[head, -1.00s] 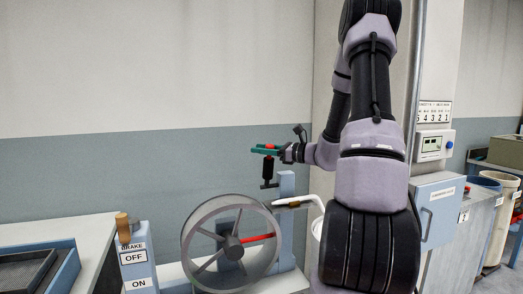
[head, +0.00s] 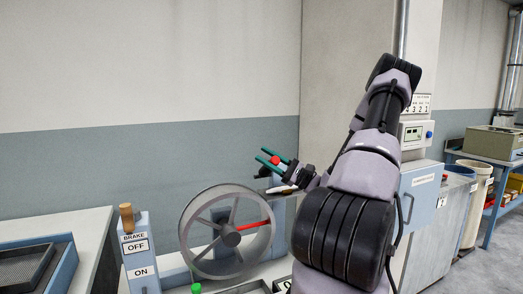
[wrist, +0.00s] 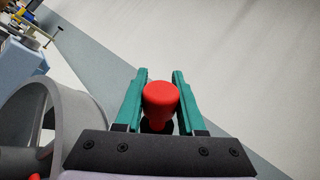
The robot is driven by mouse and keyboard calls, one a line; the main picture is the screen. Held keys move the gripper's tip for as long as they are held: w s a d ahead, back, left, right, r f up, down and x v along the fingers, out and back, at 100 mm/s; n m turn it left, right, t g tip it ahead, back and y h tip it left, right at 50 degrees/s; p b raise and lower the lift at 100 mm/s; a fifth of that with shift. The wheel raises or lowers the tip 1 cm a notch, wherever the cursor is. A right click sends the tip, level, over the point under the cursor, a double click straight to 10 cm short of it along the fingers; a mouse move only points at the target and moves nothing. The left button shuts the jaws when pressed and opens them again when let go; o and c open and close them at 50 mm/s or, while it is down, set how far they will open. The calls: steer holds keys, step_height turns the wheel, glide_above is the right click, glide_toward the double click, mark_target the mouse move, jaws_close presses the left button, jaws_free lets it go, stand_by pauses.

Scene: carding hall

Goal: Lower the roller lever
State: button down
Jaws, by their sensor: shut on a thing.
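The roller lever's red knob (head: 275,160) shows between the green fingers of my gripper (head: 268,155). In the wrist view, the red knob (wrist: 160,98) sits between the two fingers of my gripper (wrist: 161,74), which are shut on it from both sides. The lever's lower part is mostly hidden behind the fingers and wrist. The grey spoked wheel (head: 187,222) with one red spoke stands just left of and below my gripper.
A brake post (head: 134,262) marked OFF and ON, with a wooden knob (head: 127,217), stands left of the wheel. A pale bench (head: 60,228) with a dark tray is further left. A blue box (head: 420,200) hangs on the right. The wall above is clear.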

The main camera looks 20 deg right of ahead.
steer(key=s+f+n+g+y, duration=0.4)
steer(key=f+n+g+y, duration=0.2)
steer(key=n, duration=0.5)
steer(key=shift+s+f+g, duration=0.15)
steer(key=shift+f+g, duration=0.15)
steer(key=shift+f, duration=1.1)
steer(key=c, duration=0.5)
jaws_free()
steer(key=shift+r+y, duration=0.2)
steer(key=shift+y, duration=0.1)
step_height(320, 180, up, 10)
steer(key=shift+f, duration=0.1)
